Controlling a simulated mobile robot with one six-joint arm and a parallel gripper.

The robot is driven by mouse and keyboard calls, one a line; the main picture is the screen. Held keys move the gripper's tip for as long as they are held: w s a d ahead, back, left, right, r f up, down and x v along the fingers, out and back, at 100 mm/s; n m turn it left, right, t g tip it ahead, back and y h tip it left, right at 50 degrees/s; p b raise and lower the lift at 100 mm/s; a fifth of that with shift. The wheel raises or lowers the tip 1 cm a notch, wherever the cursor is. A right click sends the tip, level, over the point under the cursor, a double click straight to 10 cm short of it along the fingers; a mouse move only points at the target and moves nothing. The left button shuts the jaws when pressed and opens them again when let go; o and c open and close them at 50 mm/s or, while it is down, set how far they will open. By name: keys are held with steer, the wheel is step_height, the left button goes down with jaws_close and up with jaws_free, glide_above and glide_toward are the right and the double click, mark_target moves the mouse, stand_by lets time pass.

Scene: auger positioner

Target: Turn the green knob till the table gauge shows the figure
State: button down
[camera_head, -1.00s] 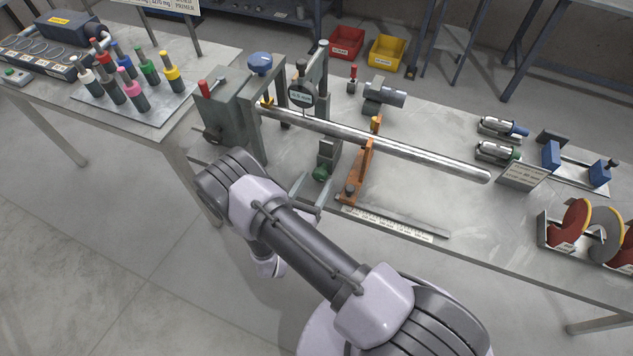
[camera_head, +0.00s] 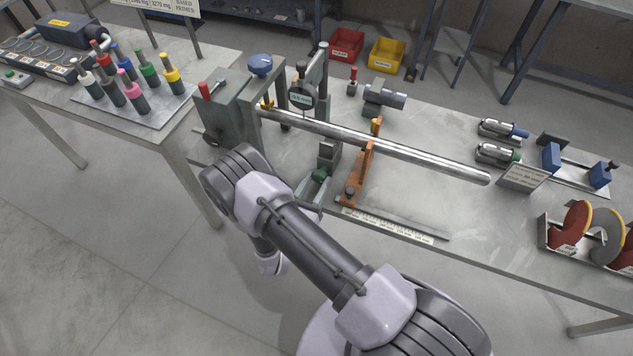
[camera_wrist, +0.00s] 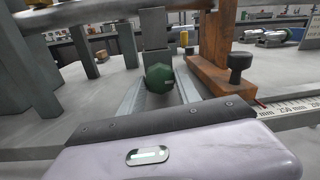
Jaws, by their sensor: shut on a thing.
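The green knob (camera_head: 319,174) sits at the front foot of the grey upright (camera_head: 328,153), below the long steel tube (camera_head: 390,147). In the wrist view the green knob (camera_wrist: 160,77) shows faceted between my two fingers. My gripper (camera_head: 316,180) is shut on it, and in the wrist view my gripper (camera_wrist: 161,84) has one finger on each side. The round gauge (camera_head: 301,98) stands on a post above the tube; its dark display band has figures too small to read surely.
An orange bracket (camera_head: 357,178) stands close right of the knob, and it also shows in the wrist view (camera_wrist: 215,65). A ruler (camera_head: 390,224) lies along the table's front edge. A grey housing (camera_head: 228,118) is at the left.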

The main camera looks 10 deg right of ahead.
steer(key=m, duration=0.4)
steer(key=shift+m, duration=0.3)
steer(key=m, duration=0.4)
steer(key=shift+y, duration=0.3)
steer(key=m, duration=0.4)
steer(key=shift+m+b, duration=0.3)
steer(key=shift+b, duration=0.1)
steer(key=m, duration=0.4)
steer(key=shift+y, duration=0.3)
steer(key=m+b, duration=0.1)
steer(key=m, duration=0.3)
steer(key=m+b, duration=0.1)
steer(key=m, duration=0.3)
steer(key=shift+m+t+y, duration=0.3)
steer(key=shift+m+t, duration=0.1)
steer(key=m+b, duration=0.1)
steer(key=m, duration=0.3)
steer(key=shift+s+b, duration=0.1)
steer(key=shift+b, duration=0.2)
steer(key=shift+d+r+m+b, duration=0.1)
steer(key=shift+m+b, duration=0.45)
steer(key=shift+m, duration=1.45)
